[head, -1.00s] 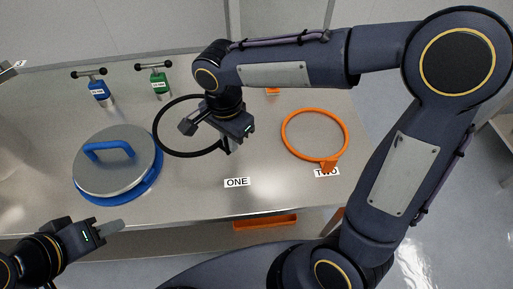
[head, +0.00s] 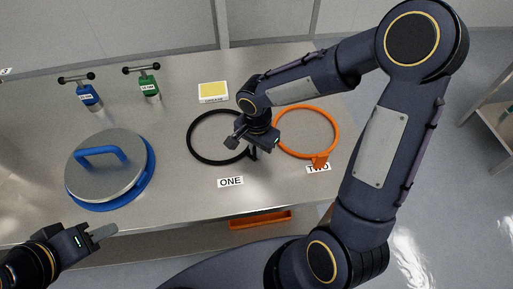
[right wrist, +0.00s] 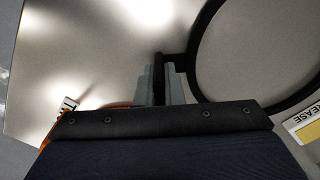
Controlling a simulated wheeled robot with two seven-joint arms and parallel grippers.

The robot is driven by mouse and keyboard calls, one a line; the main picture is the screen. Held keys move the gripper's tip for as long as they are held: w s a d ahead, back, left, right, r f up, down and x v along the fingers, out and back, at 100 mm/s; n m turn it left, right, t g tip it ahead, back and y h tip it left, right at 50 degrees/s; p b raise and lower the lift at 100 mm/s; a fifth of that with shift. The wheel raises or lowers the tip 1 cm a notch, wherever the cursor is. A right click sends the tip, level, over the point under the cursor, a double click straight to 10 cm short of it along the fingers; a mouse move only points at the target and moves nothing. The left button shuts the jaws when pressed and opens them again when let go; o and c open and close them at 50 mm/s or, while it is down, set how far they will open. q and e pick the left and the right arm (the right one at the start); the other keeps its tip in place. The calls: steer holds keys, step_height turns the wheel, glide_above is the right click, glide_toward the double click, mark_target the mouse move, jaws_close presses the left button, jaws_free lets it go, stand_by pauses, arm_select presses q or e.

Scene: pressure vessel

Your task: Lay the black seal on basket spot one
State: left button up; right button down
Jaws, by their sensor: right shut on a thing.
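The black seal (head: 190,136) is a thin ring seen over the steel table, behind the label ONE (head: 230,182). It also shows in the right wrist view (right wrist: 194,72), with a short black tab on its side. My right gripper (head: 254,151) is shut on that tab, at the ring's right side; the fingers also show in the right wrist view (right wrist: 159,84). I cannot tell whether the ring touches the table. My left gripper (head: 104,232) is at the table's front left, away from the seal; its finger gap is not clear.
An orange ring (head: 338,130) lies by the label TWO (head: 318,168), close right of my right gripper. A grey lid with a blue handle (head: 100,153) is at left. Blue (head: 89,96) and green (head: 148,85) T-handled tools and a yellow grease pad (head: 213,90) are behind.

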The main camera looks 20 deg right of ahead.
steer(key=shift+f, duration=0.1)
steer(key=c, duration=1.5)
jaws_free()
steer(key=shift+c, duration=0.2)
